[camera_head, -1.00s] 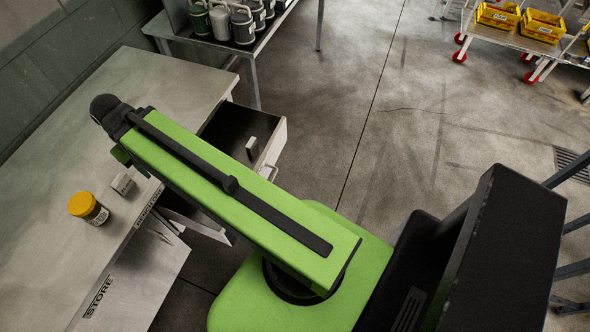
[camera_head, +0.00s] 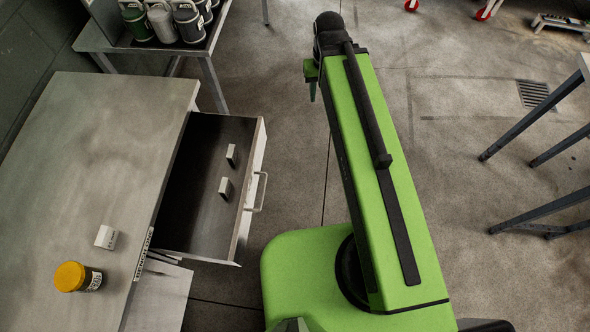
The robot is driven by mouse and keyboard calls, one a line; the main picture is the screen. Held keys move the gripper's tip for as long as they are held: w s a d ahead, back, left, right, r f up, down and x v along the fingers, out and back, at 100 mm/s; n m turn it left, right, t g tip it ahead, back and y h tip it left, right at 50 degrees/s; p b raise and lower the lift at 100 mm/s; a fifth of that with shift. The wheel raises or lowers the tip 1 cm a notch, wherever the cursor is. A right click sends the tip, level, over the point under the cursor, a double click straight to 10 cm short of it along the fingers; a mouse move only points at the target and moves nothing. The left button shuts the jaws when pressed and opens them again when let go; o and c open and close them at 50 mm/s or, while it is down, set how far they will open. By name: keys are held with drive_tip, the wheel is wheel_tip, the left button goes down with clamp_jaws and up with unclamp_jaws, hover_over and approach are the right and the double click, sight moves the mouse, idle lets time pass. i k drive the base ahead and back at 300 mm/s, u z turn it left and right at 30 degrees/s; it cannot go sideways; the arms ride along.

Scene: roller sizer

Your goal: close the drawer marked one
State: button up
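An open drawer (camera_head: 196,240) sticks out from the right side of the grey bench (camera_head: 95,140). It has a pale front with a bar handle (camera_head: 258,192), and two small light blocks (camera_head: 225,188) lie inside. A label (camera_head: 144,255) is on the bench edge beside the drawer; its writing is too small to read surely, and I see no number on the drawer front. My green arm reaches up the picture, right of the drawer and apart from it. Only a small part near my gripper (camera_head: 312,85) shows at the arm's far end; its fingers are mostly hidden.
A jar with a yellow lid (camera_head: 78,277) and a white block (camera_head: 106,237) stand on the bench. A rack with several canisters (camera_head: 160,22) is behind it. Table legs (camera_head: 540,115) stand at the right. Open floor lies between the drawer and my arm.

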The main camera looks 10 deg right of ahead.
sight(193, 220)
drive_tip(key=z, duration=0.2)
drive_tip(key=k, duration=1.15)
drive_tip(key=u, duration=0.95)
drive_tip(key=i, duration=0.55)
drive_tip(key=z, duration=0.2)
drive_tip(key=k, duration=0.45)
drive_tip(key=u, duration=0.7)
drive_tip(key=i, duration=0.75)
drive_tip(key=u, duration=0.15)
